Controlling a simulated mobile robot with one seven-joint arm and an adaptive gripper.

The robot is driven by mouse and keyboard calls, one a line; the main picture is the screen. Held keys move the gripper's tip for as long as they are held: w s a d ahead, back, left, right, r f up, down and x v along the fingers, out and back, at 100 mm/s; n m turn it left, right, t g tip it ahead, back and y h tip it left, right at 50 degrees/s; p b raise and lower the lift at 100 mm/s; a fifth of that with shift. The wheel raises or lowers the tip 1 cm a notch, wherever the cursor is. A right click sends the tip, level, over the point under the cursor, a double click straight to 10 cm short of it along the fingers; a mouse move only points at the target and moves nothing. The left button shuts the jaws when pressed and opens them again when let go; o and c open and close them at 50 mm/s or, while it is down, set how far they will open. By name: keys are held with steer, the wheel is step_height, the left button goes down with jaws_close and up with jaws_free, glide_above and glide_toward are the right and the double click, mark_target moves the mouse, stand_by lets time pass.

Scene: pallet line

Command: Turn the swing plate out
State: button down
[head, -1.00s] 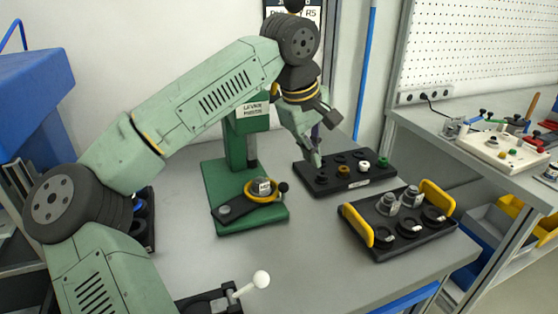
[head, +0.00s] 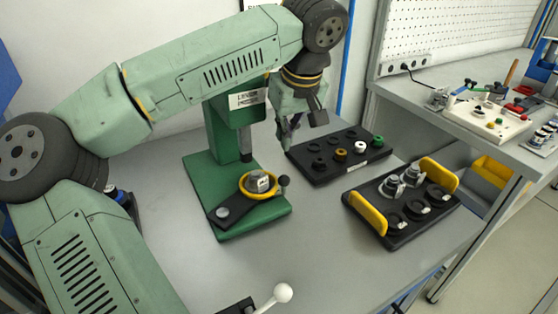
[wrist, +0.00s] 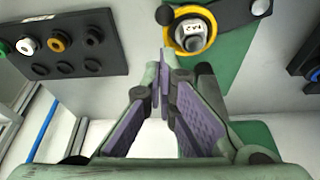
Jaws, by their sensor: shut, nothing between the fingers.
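The swing plate (head: 236,206) is a dark bar with a yellow ring (head: 246,190) lying over the green press base (head: 200,180). A grey labelled part (head: 262,181) sits in the ring. A black ball knob (head: 284,180) stands at the plate's right end, a round pivot (head: 222,212) at its left. The press ram (head: 246,145) is behind the ring. My gripper (head: 286,143) is shut and empty, behind and above the knob, apart from the plate. In the wrist view my gripper (wrist: 164,58) points toward the ring and the knob (wrist: 164,15), with a visible gap.
A black tray (head: 318,174) with coloured rings stands right of the press. A tray with yellow handles (head: 372,212) is in front of it. A white-knobbed lever (head: 283,292) is at the near edge. A side bench (head: 440,105) stands at right. Table between press and handled tray is clear.

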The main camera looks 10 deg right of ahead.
steer(key=shift+f, duration=0.1)
steer(key=p+x, duration=0.2)
steer(key=x, duration=0.8)
steer(key=shift+p, duration=0.35)
steer(key=shift+a, duration=0.1)
